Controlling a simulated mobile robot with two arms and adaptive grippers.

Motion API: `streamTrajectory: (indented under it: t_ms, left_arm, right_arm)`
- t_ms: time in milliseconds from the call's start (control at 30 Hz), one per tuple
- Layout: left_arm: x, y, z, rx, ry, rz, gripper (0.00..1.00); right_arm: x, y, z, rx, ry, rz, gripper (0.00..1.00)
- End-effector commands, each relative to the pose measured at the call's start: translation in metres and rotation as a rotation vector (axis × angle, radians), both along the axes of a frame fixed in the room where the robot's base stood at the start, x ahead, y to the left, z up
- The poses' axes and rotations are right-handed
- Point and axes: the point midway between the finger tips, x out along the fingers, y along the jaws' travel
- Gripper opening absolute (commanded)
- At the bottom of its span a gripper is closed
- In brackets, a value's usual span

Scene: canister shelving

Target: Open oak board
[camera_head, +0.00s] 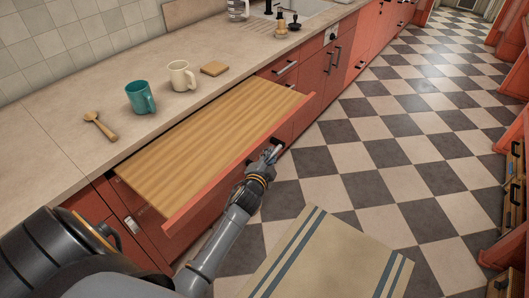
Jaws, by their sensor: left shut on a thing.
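The oak board (205,140) is a wide wooden panel pulled out from under the countertop. It has a red front edge (240,168) facing the floor side. My left gripper (270,155) is at the right part of that front, shut on what appears to be its handle. The fingers and wrist hide most of the handle. My right gripper is not in view.
The countertop (60,140) holds a teal mug (140,98), a cream mug (181,76), a wooden spoon (100,126) and a small wooden coaster (214,68). Red cabinets (320,75) continue beyond. A striped rug (325,262) lies on the checkered floor (400,150), which is otherwise clear.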

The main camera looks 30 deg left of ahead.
Motion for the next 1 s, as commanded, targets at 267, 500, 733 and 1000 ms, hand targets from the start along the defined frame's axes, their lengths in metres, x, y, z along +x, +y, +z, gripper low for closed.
streamTrajectory:
  t_ms: [267, 500, 733, 1000]
  left_arm:
    - [-0.001, -0.016, 0.0, -0.001, -0.001, 0.001, 0.0]
    - [-0.001, -0.017, 0.0, 0.001, -0.001, 0.0, 0.0]
    - [-0.001, -0.017, 0.0, 0.001, -0.001, 0.0, 0.26]
    - [-0.002, -0.016, 0.001, 0.002, -0.002, 0.001, 0.26]
  right_arm:
    - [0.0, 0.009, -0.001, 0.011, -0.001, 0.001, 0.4]
    - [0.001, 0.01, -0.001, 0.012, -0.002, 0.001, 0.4]
    - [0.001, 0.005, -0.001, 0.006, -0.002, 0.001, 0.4]
    - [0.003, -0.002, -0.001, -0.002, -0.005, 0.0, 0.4]
